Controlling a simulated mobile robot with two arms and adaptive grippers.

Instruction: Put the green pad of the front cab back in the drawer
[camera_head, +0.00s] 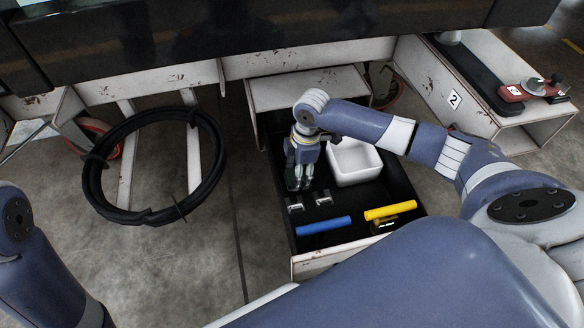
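The open drawer (312,263) has a black inside and a worn white front, and it is pulled out below the cab. My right gripper (299,184) points down into the left part of the drawer, left of a white bin. Its fingers are small and dark here, and I cannot tell whether they are open or hold anything. No green pad can be made out; the gripper and arm cover part of the drawer. My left arm shows at the lower left, but its gripper is outside the picture.
The drawer holds the white bin (355,163), a blue bar (323,226), a yellow bar (390,210) and small metal parts (323,198). A coiled black hose (97,186) hangs on the left. A red-and-black device (533,90) sits on the right ledge.

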